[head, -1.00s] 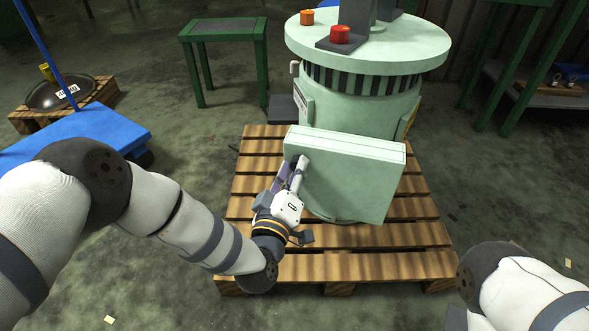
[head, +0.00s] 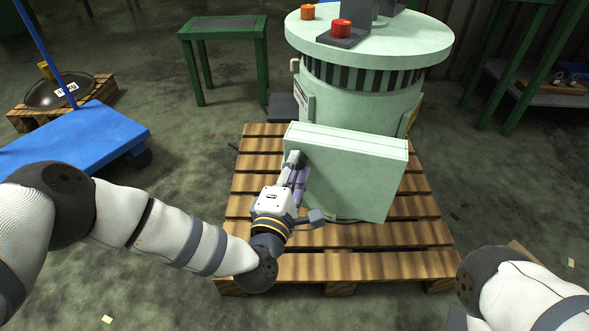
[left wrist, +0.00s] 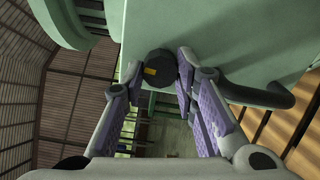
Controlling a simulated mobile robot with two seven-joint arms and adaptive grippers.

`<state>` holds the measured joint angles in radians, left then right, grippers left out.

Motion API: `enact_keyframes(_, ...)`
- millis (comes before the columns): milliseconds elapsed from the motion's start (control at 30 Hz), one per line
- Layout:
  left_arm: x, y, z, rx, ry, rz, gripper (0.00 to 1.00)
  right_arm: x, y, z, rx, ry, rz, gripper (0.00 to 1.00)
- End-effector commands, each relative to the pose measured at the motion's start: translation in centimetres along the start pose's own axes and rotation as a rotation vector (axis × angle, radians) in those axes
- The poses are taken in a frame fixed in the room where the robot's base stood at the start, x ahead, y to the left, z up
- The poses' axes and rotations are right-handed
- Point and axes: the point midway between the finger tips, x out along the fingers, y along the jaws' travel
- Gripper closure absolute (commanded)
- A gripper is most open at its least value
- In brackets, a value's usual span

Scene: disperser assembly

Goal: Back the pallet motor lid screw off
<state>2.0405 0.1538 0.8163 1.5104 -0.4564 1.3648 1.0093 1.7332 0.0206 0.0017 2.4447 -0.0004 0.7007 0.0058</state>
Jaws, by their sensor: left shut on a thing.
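The pale green motor (head: 365,100) stands on the wooden pallet (head: 300,268), with its thick square lid (head: 350,180) facing me. The lid screw shows in the left wrist view as a dark round knob (left wrist: 160,67) with a yellow mark, at the lid's surface. My left gripper (head: 296,160) reaches the lid's upper left part. In the left wrist view its two purple-padded fingers (left wrist: 158,72) are shut on the knob, one on each side. My right gripper is out of view; only part of my right arm shows at the lower right.
A dark curved handle (left wrist: 262,94) sticks out from the lid near the fingers. A blue cart (head: 85,145) stands at the left, a green table (head: 222,30) behind. Red (head: 341,29) and orange (head: 307,12) knobs sit on the motor's top. Floor around the pallet is mostly clear.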

Motion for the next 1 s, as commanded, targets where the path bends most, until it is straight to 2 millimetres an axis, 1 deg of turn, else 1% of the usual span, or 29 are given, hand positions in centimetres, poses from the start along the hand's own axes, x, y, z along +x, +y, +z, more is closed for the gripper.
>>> enact_keyframes(200,-0.05,-0.18,0.11,-0.118,-0.003,-0.003,1.0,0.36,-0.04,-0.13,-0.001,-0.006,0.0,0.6)
enact_keyframes(400,-0.04,-0.13,0.11,-0.179,-0.003,-0.003,1.0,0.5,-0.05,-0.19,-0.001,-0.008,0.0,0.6)
enact_keyframes(967,-0.03,-0.03,0.17,-0.204,-0.004,-0.002,1.0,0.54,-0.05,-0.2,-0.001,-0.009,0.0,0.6)
enact_keyframes(1000,-0.03,-0.03,0.17,-0.204,-0.004,-0.002,0.69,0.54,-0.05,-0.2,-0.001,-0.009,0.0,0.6)
